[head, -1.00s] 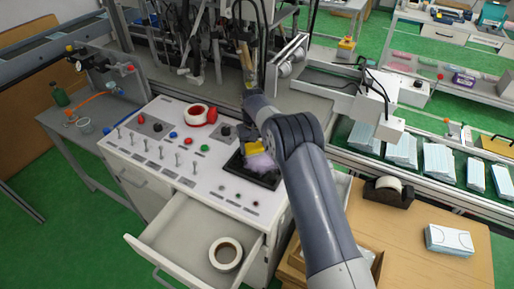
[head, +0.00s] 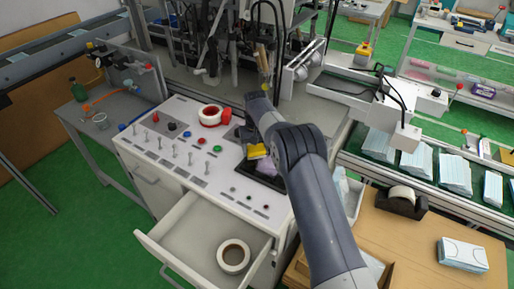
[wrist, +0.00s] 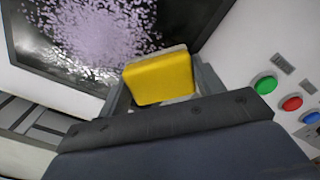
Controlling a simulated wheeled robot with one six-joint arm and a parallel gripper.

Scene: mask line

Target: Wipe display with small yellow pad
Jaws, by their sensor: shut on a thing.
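The small yellow pad (head: 257,151) is over the dark display (head: 264,181) set in the white control panel. In the wrist view my gripper (wrist: 160,88) is shut on the yellow pad (wrist: 160,78), with a dark finger on each side. The display (wrist: 190,12) shows beyond the pad with a large pale purple speckled smear (wrist: 85,30) on it. The pad lies near the display's edge on the button side. I cannot tell whether the pad touches the screen. My arm hides part of the display in the head view.
The panel (head: 176,134) has upright toggles and coloured buttons near the display. An open drawer (head: 190,238) holds another tape roll (head: 233,257). A wooden table (head: 430,225) with a tape dispenser (head: 403,201) is at right.

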